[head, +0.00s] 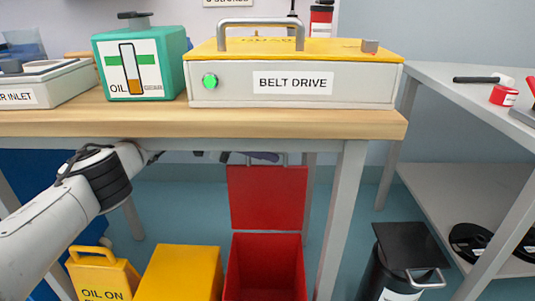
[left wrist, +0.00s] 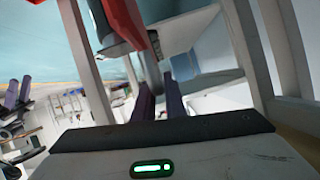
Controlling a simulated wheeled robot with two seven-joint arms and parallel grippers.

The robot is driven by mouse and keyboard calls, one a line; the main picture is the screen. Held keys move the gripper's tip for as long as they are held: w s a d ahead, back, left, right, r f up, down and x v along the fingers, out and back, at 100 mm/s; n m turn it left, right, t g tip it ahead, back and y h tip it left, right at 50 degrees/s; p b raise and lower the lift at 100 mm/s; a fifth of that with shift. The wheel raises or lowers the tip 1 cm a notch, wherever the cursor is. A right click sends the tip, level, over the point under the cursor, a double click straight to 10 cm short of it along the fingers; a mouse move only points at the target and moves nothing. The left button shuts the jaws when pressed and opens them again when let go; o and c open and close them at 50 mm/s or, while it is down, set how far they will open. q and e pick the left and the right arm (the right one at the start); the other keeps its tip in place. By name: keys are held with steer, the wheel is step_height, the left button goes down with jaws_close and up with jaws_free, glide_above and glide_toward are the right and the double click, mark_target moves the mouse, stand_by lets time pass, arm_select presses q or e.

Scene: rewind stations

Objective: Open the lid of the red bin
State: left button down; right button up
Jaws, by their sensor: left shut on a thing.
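The red bin (head: 265,268) stands on the floor beneath the front of the workbench, its opening uncovered. Its red lid (head: 268,198) is raised and stands upright behind the opening. A grey bar handle at the lid's top edge is partly hidden by the bench. My left gripper (head: 262,157) reaches under the benchtop to this handle; only its dark purple fingertips show there. In the left wrist view the two fingers (left wrist: 158,98) are shut on the grey handle (left wrist: 151,68), with the red lid (left wrist: 128,18) beyond. My right gripper is out of view.
A yellow bin (head: 182,272) and yellow sign (head: 100,275) stand left of the red bin.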

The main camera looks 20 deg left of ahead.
mark_target(232, 165)
arm_select(q)
steer(key=c, duration=1.8)
jaws_free()
steer(key=shift+r, duration=0.1)
